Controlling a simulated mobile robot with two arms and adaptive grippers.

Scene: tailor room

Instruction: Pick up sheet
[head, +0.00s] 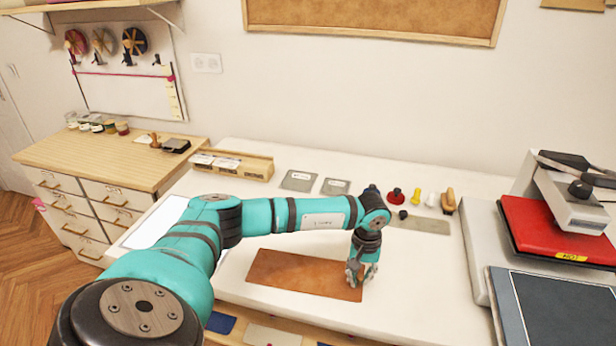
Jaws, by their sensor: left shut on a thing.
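A brown, leather-like sheet (300,274) lies on the white table in front of me, looking flat. My left gripper (355,280) points down at the sheet's right end and is shut on it. The fingertips are small in the picture, so how much of the edge lies between them is hard to see. My right gripper is not in view.
The white table (430,285) has bare room right of the sheet. A red press (545,228) stands at the right. Two grey plates (298,180), a wooden box (232,165) and several small tools (449,200) stand behind. A white sheet (150,228) lies left.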

